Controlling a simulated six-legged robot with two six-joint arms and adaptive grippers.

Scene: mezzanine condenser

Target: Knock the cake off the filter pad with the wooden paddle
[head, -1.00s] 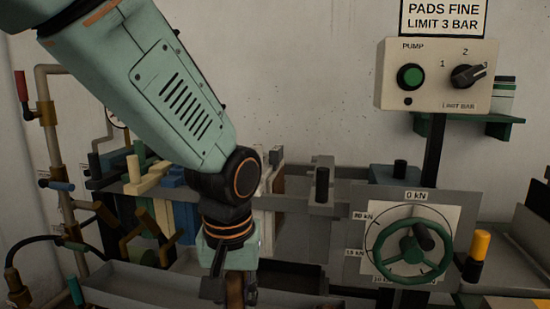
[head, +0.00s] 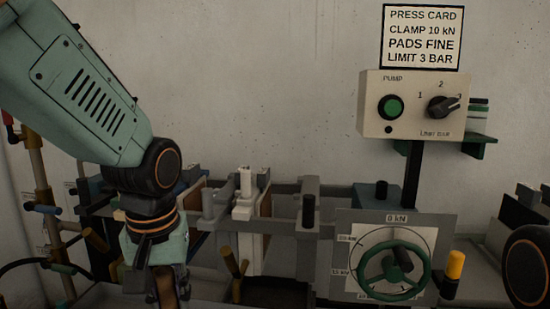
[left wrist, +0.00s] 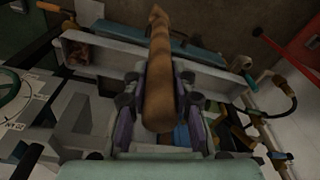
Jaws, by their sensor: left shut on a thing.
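My left gripper (head: 165,280) is shut on the brown wooden paddle (head: 166,288), in front of the press at the lower left of the head view. In the left wrist view the paddle (left wrist: 159,75) stands between the fingers of the left gripper (left wrist: 160,95), its far end pointing up the picture. A pale filter plate (head: 245,200) with a tan edge hangs in the press, right of the gripper and apart from it. I cannot make out the cake on a pad for certain. A brown lump (left wrist: 85,52) lies in the long grey tray (left wrist: 215,82). My right gripper is out of view.
The green handwheel (head: 393,272) and its dial plate stand right of the plates. The pump box (head: 413,105) is on a post above. A yellow-topped handle (head: 455,265) is beside the wheel. Brass pipes (head: 40,175) stand at the far left.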

